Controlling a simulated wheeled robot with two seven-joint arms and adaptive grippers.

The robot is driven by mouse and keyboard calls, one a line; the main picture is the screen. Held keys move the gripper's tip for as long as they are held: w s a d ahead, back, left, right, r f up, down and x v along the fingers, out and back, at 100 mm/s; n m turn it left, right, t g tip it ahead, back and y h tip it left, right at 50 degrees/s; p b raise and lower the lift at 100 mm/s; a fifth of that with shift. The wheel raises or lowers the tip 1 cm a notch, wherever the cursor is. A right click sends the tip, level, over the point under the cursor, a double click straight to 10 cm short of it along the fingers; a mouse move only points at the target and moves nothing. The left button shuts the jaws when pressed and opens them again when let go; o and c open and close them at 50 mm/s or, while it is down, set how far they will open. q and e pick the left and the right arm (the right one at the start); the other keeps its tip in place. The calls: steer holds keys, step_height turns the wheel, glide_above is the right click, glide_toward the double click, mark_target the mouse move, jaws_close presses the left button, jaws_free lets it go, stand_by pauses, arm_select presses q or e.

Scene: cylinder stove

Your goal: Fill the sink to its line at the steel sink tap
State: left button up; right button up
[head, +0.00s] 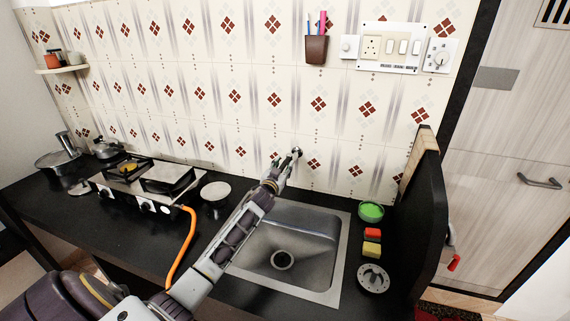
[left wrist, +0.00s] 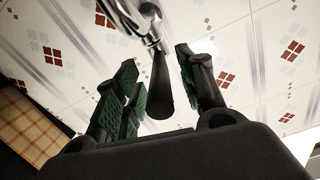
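The steel sink (head: 331,297) is set in the black counter. Its basin shows bare metal and a dark drain (head: 283,260); I see no water and cannot make out a fill line. The chrome tap (left wrist: 130,14) comes from the tiled wall behind the sink; in the head view my gripper mostly hides it. My left gripper (head: 287,160) is at the tap, its arm reaching over the sink's left side. In the left wrist view its green-padded fingers (left wrist: 160,88) are apart, with a dark rod-like tap part (left wrist: 161,95) between them and gaps visible beside it. My right gripper is not in view.
A gas stove (head: 150,185) with an orange hose (head: 184,250) stands left of the sink. A green bowl (head: 371,211), red and yellow sponges (head: 372,249) and a round metal item (head: 373,278) lie to its right. A dark upright panel (head: 428,230) bounds the counter's right end.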

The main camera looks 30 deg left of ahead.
arm_select(q)
steer(key=shift+x, duration=1.45)
jaws_close()
